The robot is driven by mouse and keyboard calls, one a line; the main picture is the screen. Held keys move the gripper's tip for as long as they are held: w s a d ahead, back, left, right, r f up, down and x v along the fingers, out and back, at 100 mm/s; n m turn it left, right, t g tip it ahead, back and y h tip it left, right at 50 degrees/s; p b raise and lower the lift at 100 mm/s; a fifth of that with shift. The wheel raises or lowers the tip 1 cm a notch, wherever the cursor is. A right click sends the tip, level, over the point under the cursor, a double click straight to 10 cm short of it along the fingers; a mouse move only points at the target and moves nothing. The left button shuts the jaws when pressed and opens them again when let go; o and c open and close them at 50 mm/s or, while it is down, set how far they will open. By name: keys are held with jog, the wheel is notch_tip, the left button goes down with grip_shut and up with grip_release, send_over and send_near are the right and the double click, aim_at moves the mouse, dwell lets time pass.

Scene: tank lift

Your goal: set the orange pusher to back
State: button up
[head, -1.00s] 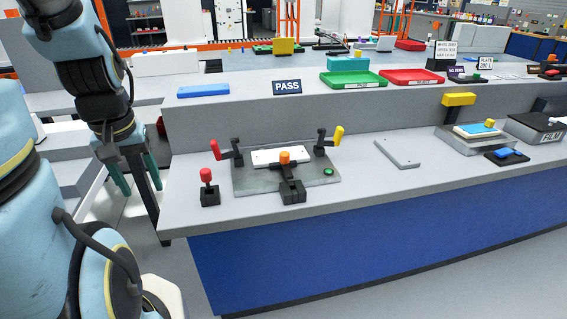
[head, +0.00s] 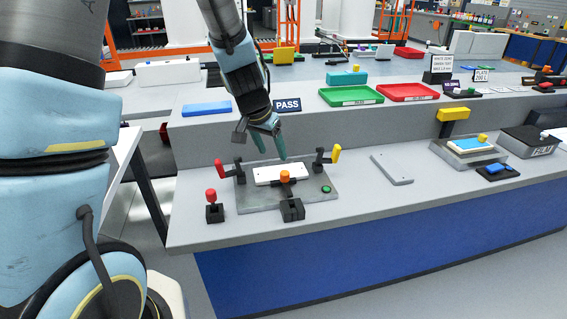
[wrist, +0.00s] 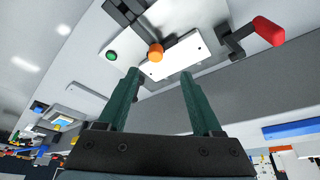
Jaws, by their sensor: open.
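The orange pusher (head: 285,176) is an orange knob on a black slide, at the front edge of a white plate (head: 264,174) on a grey fixture plate (head: 248,197). It also shows in the wrist view (wrist: 155,52), in front of the fingers. My gripper (head: 270,157) is open and empty, with green fingers pointing down above the back of the fixture. In the wrist view my gripper (wrist: 157,72) has its two fingers apart, with the orange knob seen beyond and between them. The knob and the fingers look apart.
A red-handled clamp (head: 222,166) and a yellow-handled clamp (head: 333,156) flank the white plate. A red-knobbed lever (head: 212,202) stands left of the fixture, and a green button (head: 326,189) sits at its right. A grey plate (head: 391,168) lies farther right. The PASS sign (head: 287,105) stands behind.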

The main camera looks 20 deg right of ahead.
aim_at(284, 173)
jog(key=x, duration=0.7)
jog(key=d+x, duration=0.1)
jog(key=x, duration=0.3)
jog(key=shift+s+r+p, duration=0.1)
jog(key=shift+s+p, duration=0.05)
jog(key=shift+p, duration=0.25)
jog(key=shift+c, duration=0.3)
grip_shut()
dwell(0.5)
